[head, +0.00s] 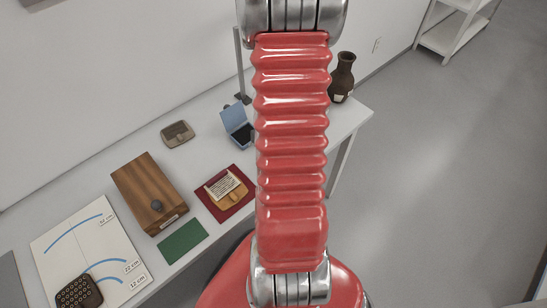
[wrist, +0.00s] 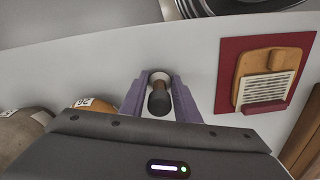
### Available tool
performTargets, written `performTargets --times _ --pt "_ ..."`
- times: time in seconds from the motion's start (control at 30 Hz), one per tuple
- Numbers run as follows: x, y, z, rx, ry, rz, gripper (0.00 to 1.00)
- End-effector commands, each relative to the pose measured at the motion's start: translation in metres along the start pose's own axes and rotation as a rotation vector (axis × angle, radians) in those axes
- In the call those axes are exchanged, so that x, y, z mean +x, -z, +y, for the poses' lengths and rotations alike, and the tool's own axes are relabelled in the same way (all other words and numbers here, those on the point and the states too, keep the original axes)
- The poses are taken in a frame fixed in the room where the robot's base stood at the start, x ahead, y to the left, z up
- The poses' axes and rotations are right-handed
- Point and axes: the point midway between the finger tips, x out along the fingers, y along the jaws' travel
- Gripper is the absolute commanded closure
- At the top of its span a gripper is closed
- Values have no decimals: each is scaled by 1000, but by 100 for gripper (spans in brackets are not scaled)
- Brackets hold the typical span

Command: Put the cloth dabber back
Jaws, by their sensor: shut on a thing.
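In the wrist view my gripper (wrist: 160,78) has its two purple fingers closed on a small dark, rounded piece with a pale end, which looks like the cloth dabber (wrist: 159,102). The dabber sits between the fingers over the pale table (wrist: 70,65); I cannot tell whether it touches the surface. In the head view my red arm hides the gripper and dabber.
In the head view, a wooden box (head: 135,183) with a dark knob, a green mat (head: 184,241), an open blue box (head: 236,117), a small grey-brown tray (head: 178,134) and a white arc-marked board (head: 62,258) lie on the table. A dark vase (head: 343,77) stands near its far right end.

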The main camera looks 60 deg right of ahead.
Motion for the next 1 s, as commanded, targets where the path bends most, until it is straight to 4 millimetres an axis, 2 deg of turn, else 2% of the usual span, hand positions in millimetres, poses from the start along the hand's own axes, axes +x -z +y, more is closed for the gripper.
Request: performTargets --times 0.37,0.4,0.6,0.67,1.0 --pt "3 0 0 0 0 0 94" --pt "3 0 0 0 0 1 71" --pt "3 0 0 0 0 1 56" --pt "3 0 0 0 0 1 52" --pt "1 0 0 0 -1 2 52"
